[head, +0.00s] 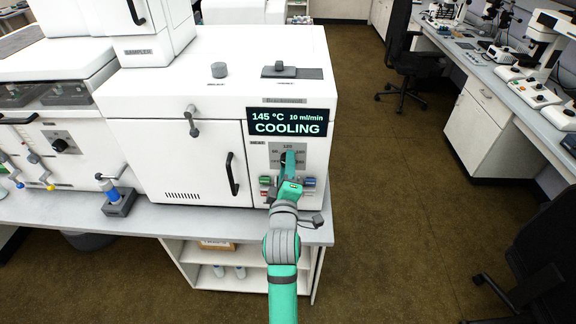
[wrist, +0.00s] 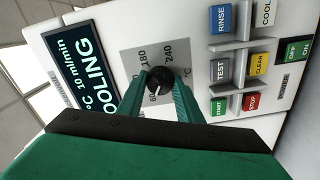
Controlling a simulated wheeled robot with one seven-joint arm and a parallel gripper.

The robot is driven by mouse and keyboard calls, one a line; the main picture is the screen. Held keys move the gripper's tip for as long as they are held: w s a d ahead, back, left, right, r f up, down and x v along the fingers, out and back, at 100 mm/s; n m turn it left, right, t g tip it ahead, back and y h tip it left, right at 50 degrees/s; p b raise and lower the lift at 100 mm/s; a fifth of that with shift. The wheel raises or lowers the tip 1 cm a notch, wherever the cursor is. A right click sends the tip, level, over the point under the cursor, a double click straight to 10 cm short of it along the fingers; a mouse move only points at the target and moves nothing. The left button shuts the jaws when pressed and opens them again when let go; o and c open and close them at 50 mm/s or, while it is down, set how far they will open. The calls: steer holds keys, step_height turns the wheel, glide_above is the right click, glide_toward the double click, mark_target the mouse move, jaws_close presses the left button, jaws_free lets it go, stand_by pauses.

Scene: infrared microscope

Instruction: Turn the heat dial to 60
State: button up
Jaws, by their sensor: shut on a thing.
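The heat dial (wrist: 160,80) is a round black knob on a grey scale plate (wrist: 130,53), with marks such as 60, 180 and 240. Its white pointer mark faces the lower left of the wrist view, close to the 60 mark. My gripper (wrist: 159,84) is shut on the dial, one green finger on each side. In the head view my gripper (head: 288,160) is at the panel and mostly hides the dial. The display (head: 288,122) reads 145 °C, 10 ml/min and COOLING.
Coloured buttons sit beside the dial, including RINSE (wrist: 221,18), TEST (wrist: 219,69), CLEAR (wrist: 258,64), START (wrist: 218,107) and STOP (wrist: 250,102). The white machine's oven door has a black handle (head: 232,174). Open floor (head: 400,170) lies to the right.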

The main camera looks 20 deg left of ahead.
steer(key=shift+s+f, duration=0.1)
steer(key=o, duration=1)
steer(key=shift+o, duration=0.2)
steer(key=shift+s, duration=0.15)
steer(key=v, duration=1)
steer(key=shift+s+d, duration=0.15)
steer(key=shift+s, duration=0.05)
steer(key=shift+s, duration=0.1)
